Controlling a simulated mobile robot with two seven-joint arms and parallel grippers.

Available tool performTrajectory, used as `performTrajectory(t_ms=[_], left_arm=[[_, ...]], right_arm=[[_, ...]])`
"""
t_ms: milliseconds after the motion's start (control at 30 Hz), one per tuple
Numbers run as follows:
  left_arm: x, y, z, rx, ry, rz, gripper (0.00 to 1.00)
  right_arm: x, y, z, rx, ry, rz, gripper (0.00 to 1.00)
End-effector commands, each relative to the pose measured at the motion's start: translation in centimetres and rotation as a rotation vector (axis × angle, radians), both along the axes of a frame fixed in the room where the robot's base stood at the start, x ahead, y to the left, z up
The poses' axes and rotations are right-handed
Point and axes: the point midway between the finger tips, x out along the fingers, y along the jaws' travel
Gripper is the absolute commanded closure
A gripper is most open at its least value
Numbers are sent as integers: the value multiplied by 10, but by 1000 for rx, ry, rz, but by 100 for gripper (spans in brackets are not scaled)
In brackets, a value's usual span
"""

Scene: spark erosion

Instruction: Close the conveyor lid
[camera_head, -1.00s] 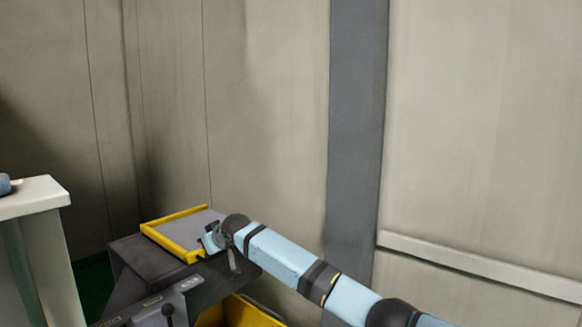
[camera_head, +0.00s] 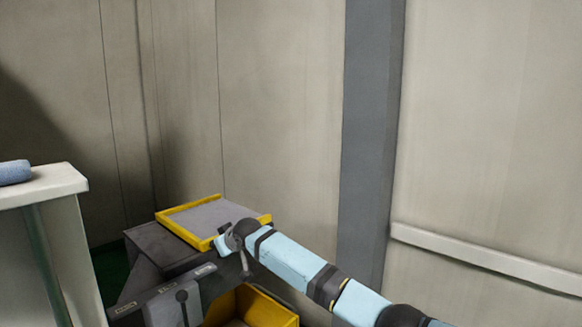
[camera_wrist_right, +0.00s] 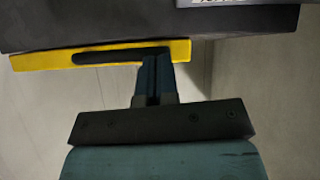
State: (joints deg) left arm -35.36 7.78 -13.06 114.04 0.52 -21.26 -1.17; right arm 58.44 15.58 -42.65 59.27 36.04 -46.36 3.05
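The conveyor lid appears to be the yellow-framed grey panel (camera_head: 203,217) on top of the dark machine (camera_head: 160,246). It lies nearly flat, tilted slightly in the picture. My right gripper (camera_head: 220,241) is at the lid's near right edge, partly hidden by its own wrist. In the right wrist view, a yellow bar (camera_wrist_right: 40,60) with a black handle (camera_wrist_right: 105,57) runs across the top. My right gripper (camera_wrist_right: 157,62) has its fingers close together at the right end of that handle, seemingly touching it; I see nothing clearly held between them. My left gripper is out of view.
A yellow bin (camera_head: 262,308) stands below the machine's right side. A grey control with a black lever (camera_head: 182,300) is on the machine's front. A pale counter (camera_head: 45,186) with a blue roll (camera_head: 14,172) stands at left. Walls close off the back.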

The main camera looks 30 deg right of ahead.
Motion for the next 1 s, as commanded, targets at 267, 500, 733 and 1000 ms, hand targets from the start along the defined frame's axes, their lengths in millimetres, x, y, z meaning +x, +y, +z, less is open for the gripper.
performTrajectory(t_ms=[267,500,733,1000], left_arm=[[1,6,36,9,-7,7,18],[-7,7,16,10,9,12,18],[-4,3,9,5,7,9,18],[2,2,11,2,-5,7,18]], right_arm=[[-1,1,42,2,0,-1,100],[-35,-8,60,1,-6,0,100],[-68,-17,84,1,-4,-1,100],[-88,-15,75,7,2,7,100]])
